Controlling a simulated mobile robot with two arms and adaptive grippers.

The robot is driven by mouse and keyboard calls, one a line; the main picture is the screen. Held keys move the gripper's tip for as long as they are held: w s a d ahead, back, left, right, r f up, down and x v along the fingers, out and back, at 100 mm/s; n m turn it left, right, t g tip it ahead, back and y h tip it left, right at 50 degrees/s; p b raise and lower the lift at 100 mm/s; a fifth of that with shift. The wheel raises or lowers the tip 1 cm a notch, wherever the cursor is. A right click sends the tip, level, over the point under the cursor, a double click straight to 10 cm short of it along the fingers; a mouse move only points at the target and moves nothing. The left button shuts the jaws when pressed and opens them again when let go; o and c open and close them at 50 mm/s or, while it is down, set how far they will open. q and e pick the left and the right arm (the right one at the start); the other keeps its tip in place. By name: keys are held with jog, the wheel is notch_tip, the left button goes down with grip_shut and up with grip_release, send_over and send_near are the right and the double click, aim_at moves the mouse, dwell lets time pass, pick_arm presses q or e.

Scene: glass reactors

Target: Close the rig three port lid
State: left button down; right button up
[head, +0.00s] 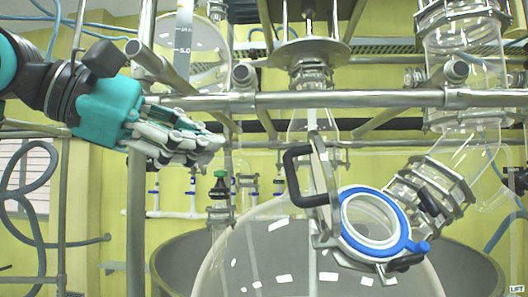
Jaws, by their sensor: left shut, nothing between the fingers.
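The port (348,232) with a blue ring and a white inner rim faces toward me on the large glass vessel (262,250). Its round lid (324,168) stands open, seen nearly edge-on, at the port's upper left. A black handle (290,177) sticks out from the lid to the left. My left gripper (216,143) comes in from the left, shut and empty. In the picture it is left of and above the handle, apart from it. My right gripper is not in view.
A horizontal metal rail (390,98) crosses the view above the lid, close to my left gripper. A glass elbow (440,180) with metal clamps rises right of the port. A wide steel bowl (175,262) surrounds the vessel.

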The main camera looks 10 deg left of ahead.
pick_arm(q)
jog(key=p, duration=0.3)
send_near(320, 171)
jog(key=w+f, duration=0.2)
jog(key=shift+w+d+r+p, duration=0.15)
jog(key=shift+d+p, duration=0.3)
jog(key=shift+d, duration=0.5)
jog(key=shift+w+d+r+p, duration=0.15)
jog(key=shift+d+p, duration=0.3)
jog(key=shift+d, duration=0.5)
jog(key=shift+w+f, duration=0.15)
